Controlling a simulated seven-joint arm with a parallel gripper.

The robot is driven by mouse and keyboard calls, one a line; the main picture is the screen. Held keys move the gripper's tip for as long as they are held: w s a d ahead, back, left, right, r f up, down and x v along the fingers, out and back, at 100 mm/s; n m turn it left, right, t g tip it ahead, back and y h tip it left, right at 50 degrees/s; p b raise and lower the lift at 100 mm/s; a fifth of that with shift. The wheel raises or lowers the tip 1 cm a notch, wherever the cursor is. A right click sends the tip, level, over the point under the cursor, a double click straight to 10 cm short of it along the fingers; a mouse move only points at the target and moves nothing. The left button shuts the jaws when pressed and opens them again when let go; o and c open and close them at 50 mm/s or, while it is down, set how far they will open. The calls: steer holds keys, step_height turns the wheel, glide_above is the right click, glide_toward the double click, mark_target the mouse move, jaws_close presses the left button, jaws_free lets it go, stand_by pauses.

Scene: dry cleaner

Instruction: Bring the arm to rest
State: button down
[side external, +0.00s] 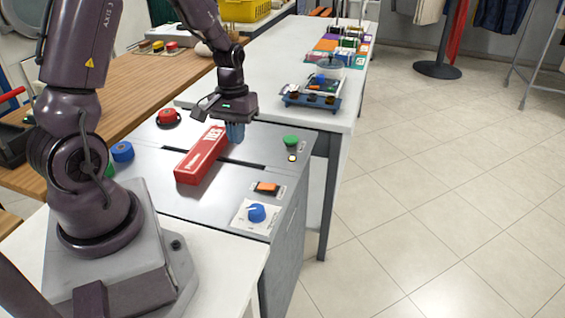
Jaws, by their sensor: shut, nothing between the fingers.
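My gripper (235,133) points down over the grey metal cabinet top (150,178). Its blue fingers are together with nothing between them. A long red box (202,155) with white lettering lies on the cabinet top, just left of the fingers. The gripper overlaps the far end of the box in this view, and I cannot tell whether they touch.
A green button (291,140), an orange switch (267,187) and a blue knob (257,213) sit along the right side. A red button (168,116) is at the back left. A white table (300,45) behind holds a blue rack (312,101). Open floor lies right.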

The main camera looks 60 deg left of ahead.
steer(key=s+d+r+m+t, duration=0.3)
steer(key=s+d+r+m, duration=0.1)
steer(key=d+r, duration=0.4)
steer(key=s+d+r+m+t+y, duration=0.1)
steer(key=s+d+r+m+t, duration=0.2)
steer(key=d+r, duration=0.5)
step_height(320, 180, up, 4)
steer(key=shift+s+r+m, duration=0.25)
steer(key=shift+s+m, duration=0.45)
steer(key=shift+s, duration=0.25)
steer(key=shift+d, duration=0.1)
